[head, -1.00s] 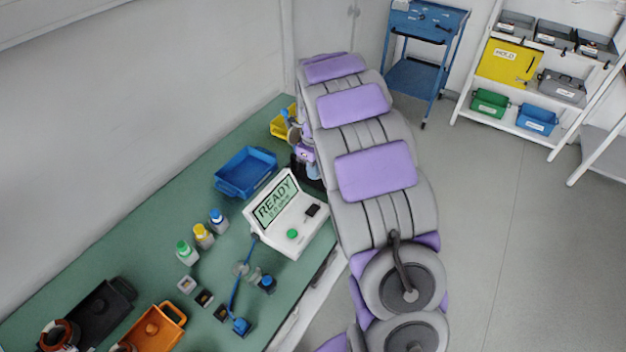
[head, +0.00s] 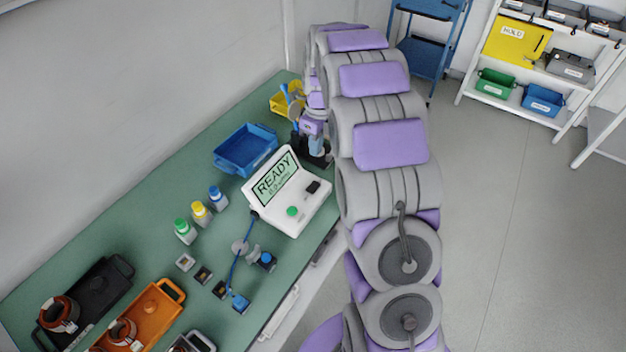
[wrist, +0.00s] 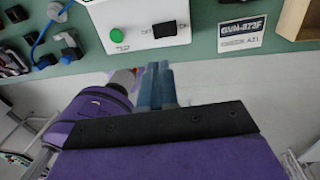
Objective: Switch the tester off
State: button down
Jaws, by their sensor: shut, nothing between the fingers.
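The tester (head: 287,190) is a white box on the green bench. Its tilted screen (head: 275,179) reads READY. A green button (head: 292,211) and a black rocker switch (head: 313,187) are on its front panel. In the wrist view the switch (wrist: 164,30) and green button (wrist: 117,34) show at the top, on the tester's white face (wrist: 140,18). My gripper (wrist: 156,68) is shut and empty, its blue-grey fingers pointing at the tester just below the switch in the picture. I cannot tell whether they touch it.
A blue tray (head: 245,150) and a yellow bin (head: 285,101) stand behind the tester. Black (head: 88,300) and orange (head: 150,318) trays are at the front left. A label (wrist: 241,36) lies right of the tester.

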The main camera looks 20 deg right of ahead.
aim_at(312, 189)
jog(key=shift+d+f, duration=0.15)
jog(key=f+b, duration=0.1)
jog(key=f, duration=0.3)
jog(key=a+f+b, duration=0.1)
jog(key=f, duration=0.4)
jog(key=s+f+b, duration=0.1)
jog(key=f+b, duration=0.1)
jog(key=f, duration=0.2)
jog(key=shift+a+f, duration=0.3)
jog(key=shift+f, duration=0.1)
